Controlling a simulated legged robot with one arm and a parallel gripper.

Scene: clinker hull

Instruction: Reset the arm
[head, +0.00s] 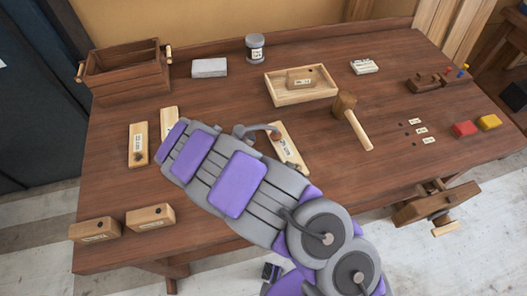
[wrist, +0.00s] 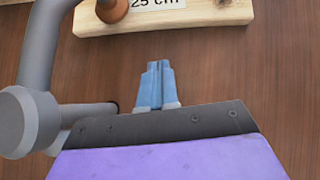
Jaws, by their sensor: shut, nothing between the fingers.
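My arm reaches over the workbench (head: 370,190) from the lower right in the head view, its purple and grey links low over the wood. My gripper (wrist: 155,70) shows in the wrist view as two blue fingers, pressed together with nothing between them. Bare bench top lies around the fingertips. Just beyond them is a pale wooden board (wrist: 200,18) with a "25 cm" label and a brown knob (wrist: 112,10). A gap shows between fingertips and board. In the head view I cannot make out the fingers; the arm hides part of the bench.
Labelled wooden blocks (head: 138,145) and (head: 150,216) lie left of my arm. A board (head: 288,148) lies close beside it. A mallet (head: 346,112), a tray (head: 275,98), a wooden box (head: 125,75) and a jar (head: 255,47) stand farther back. The bench's right middle is fairly clear.

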